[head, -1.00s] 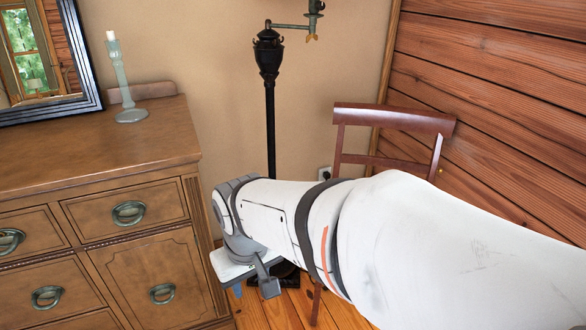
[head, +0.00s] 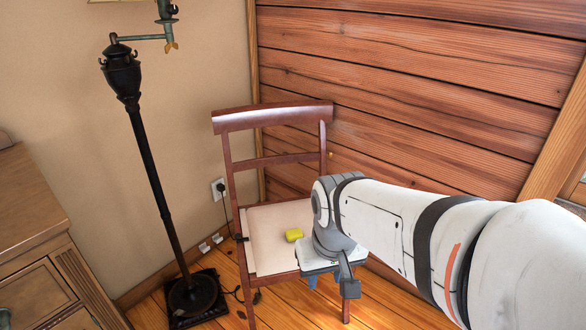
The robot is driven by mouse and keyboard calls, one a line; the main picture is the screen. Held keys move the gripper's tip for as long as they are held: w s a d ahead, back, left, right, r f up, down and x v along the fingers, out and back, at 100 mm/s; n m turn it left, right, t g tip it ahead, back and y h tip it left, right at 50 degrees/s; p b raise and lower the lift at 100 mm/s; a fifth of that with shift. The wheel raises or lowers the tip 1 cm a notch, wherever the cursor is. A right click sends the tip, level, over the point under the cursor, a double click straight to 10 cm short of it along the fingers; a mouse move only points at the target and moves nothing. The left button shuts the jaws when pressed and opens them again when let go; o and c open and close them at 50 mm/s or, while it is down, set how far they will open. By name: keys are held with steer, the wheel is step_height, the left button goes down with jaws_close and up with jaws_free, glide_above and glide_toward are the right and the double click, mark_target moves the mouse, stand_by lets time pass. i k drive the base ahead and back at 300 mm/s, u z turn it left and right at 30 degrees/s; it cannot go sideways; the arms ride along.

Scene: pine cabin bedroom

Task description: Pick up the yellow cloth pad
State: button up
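The yellow cloth pad (head: 293,235) is a small yellow block on the pale seat of a wooden chair (head: 268,253). It lies near the middle of the seat, just left of my gripper in the picture. My gripper (head: 330,280) is at the end of my white arm, over the right front part of the seat. The pad appears apart from the gripper.
A black floor lamp (head: 150,175) stands left of the chair. A wooden dresser (head: 35,240) is at the left edge. A plank wall (head: 400,90) closes off the back right. A wall outlet with a cord (head: 218,188) is behind the chair. Open floor lies in front.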

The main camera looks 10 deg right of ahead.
mark_target(292, 236)
steer(key=z, duration=0.55)
steer(key=i, duration=0.95)
steer(key=z, duration=0.15)
steer(key=k, duration=0.85)
steer(key=u, duration=0.3)
steer(key=i, duration=0.85)
steer(key=z, duration=0.1)
